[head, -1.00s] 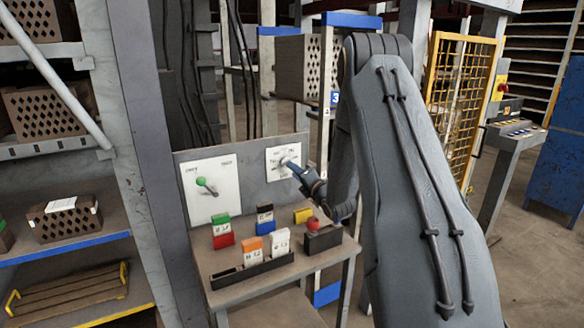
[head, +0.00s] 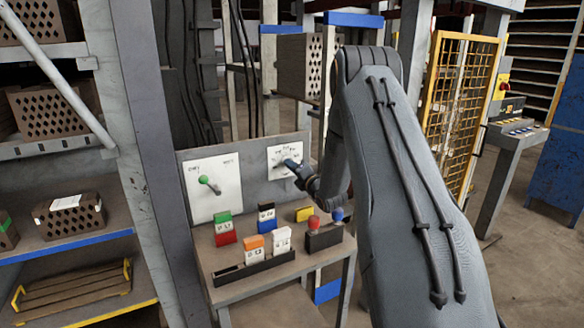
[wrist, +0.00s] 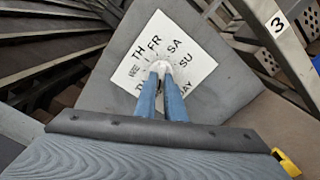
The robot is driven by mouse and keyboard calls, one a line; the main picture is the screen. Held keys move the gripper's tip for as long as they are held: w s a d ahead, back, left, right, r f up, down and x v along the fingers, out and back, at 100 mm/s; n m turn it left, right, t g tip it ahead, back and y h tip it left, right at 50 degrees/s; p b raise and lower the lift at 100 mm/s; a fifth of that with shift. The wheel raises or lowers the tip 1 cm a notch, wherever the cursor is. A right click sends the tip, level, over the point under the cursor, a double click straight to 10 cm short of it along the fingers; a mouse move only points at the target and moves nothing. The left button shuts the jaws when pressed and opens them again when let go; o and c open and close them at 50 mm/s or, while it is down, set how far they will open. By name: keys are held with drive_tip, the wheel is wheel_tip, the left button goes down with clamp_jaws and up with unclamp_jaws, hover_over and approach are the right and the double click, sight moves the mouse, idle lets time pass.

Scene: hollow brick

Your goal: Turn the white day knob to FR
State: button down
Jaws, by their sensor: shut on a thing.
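The white day knob (wrist: 160,67) sits at the middle of a white square dial plate (wrist: 192,62), which carries black day letters around it. The plate also shows on the grey panel in the head view (head: 276,153). In the wrist view the plate looks tilted, with TH, FR, SA and SU readable above and to the right of the knob. My gripper (wrist: 162,72) is shut on the knob with its two blue fingers. In the head view my gripper (head: 294,166) reaches the plate from the right. The fingers hide part of the knob, and I cannot tell which day it points to.
A second white plate with a green-tipped lever (head: 204,180) is left of the dial. Below, the grey bench (head: 225,290) holds coloured blocks, a black tray (head: 253,269) and a dark box with red and blue knobs (head: 324,238). A yellow mesh guard (head: 459,90) stands at right.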

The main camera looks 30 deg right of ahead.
drive_tip(key=shift+m, duration=0.4)
drive_tip(key=shift+d+r+m+b, duration=0.15)
drive_tip(key=shift+m+b, duration=0.7)
drive_tip(key=shift+m, duration=4.3)
drive_tip(key=shift+d+m+b, duration=0.1)
drive_tip(key=shift+m+b, duration=0.75)
drive_tip(key=shift+m, duration=4.35)
drive_tip(key=shift+d+r+m+b, duration=0.15)
drive_tip(key=shift+m+b, duration=0.7)
drive_tip(key=shift+m, duration=4.3)
drive_tip(key=shift+f, duration=0.1)
drive_tip(key=c, duration=1.8)
unclamp_jaws()
drive_tip(key=shift+c, duration=0.2)
